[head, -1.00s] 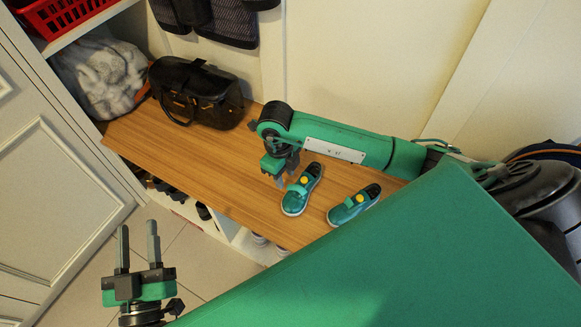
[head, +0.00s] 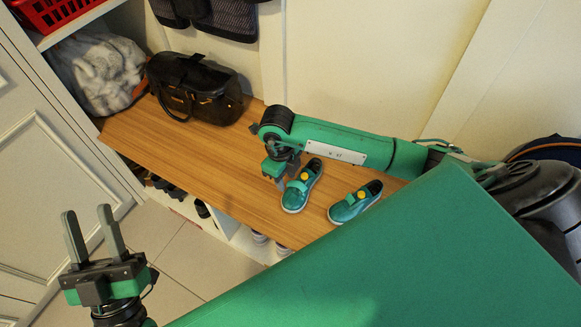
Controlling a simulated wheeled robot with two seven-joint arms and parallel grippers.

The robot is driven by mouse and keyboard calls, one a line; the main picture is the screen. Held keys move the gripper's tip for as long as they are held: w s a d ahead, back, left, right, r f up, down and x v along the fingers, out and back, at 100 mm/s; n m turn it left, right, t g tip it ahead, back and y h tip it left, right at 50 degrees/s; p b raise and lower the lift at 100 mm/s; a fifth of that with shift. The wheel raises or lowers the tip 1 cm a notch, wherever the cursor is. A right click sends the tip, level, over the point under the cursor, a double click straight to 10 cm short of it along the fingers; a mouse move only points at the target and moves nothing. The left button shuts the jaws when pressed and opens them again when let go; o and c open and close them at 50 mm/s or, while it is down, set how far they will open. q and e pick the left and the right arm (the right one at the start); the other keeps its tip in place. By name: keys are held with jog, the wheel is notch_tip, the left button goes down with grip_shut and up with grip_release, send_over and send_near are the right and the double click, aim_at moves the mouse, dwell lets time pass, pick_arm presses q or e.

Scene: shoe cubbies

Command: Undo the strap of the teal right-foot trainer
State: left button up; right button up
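Two teal trainers with pale soles stand on the wooden bench top, each with a strap bearing a yellow round dot. The left one (head: 293,199) and the right one (head: 350,207) have their toes towards the lower left. I cannot tell for sure which is the right-foot one. Both straps look laid across the shoes. My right gripper (head: 281,186) points down at the left side of the left trainer, close to its strap; contact and finger opening are unclear. My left gripper (head: 88,211) is open and empty over the floor, far from the trainers.
The wooden bench (head: 190,154) has free room left of the trainers. A black handbag (head: 195,88) and a bag with pale fluffy contents (head: 104,76) are further back. A red basket (head: 48,12) is on the upper shelf. More shoes sit in cubbies below.

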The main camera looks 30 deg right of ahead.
jog(key=shift+f+b, duration=0.35)
jog(key=shift+f, duration=0.15)
dwell(0.4)
jog(key=c, duration=0.6)
jog(key=shift+r, duration=0.15)
jog(key=shift+r+p, duration=0.55)
jog(key=shift+p, duration=0.1)
jog(key=shift+s+r, duration=0.1)
jog(key=shift+r, duration=0.05)
jog(key=shift+s+r+t, duration=0.15)
jog(key=shift+r+t, duration=0.2)
jog(key=shift+t, duration=0.15)
